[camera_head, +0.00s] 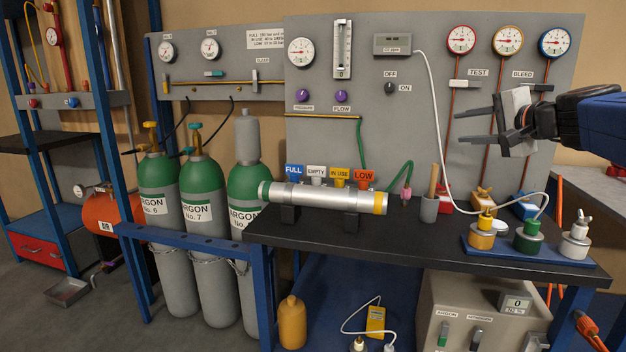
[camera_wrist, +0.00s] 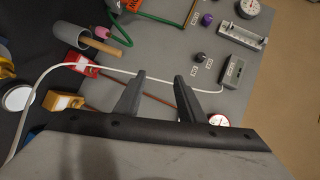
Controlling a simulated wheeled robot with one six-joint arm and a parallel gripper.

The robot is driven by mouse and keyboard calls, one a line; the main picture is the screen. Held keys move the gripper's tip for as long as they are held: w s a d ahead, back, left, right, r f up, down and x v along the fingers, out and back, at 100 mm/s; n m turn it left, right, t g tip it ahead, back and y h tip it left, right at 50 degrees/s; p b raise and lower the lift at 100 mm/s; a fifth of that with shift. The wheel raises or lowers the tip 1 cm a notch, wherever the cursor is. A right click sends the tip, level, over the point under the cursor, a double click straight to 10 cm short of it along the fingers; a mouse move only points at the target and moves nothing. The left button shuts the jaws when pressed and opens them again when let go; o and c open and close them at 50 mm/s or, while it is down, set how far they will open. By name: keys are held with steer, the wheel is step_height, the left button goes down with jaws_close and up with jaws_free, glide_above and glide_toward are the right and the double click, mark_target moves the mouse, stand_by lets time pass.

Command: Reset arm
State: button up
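My gripper (camera_head: 480,126) is at the upper right in the head view, raised above the black bench and in front of the grey gauge panel. Its two dark fingers point left and stand apart with nothing between them. In the wrist view my gripper (camera_wrist: 163,85) also shows two separated fingers with an empty gap. My blue and black arm comes in from the right edge.
The black bench (camera_head: 300,233) holds a silver cylinder (camera_head: 325,196), a grey cup (camera_head: 429,209) and a blue tray (camera_head: 480,247) with valve pieces. A white cable (camera_head: 432,110) hangs near my gripper. Green-topped argon bottles (camera_head: 205,178) stand left. The panel (camera_head: 420,130) is behind.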

steer(key=s+a+f+n+g, duration=0.3)
steer(key=s+a+f, duration=0.3)
steer(key=s+f, duration=0.25)
steer(key=s+a+f+n+g, duration=0.3)
steer(key=s+a+f+n, duration=0.15)
steer(key=s+f, duration=0.4)
steer(key=s+d+f+n+g+h, duration=0.2)
steer(key=s+f+n+g+h, duration=0.1)
steer(key=s+f, duration=1.2)
step_height(320, 180, down, 4)
steer(key=shift+r+n+g+h, duration=0.15)
steer(key=shift+n+g+h, duration=0.3)
steer(key=shift+n, duration=0.6)
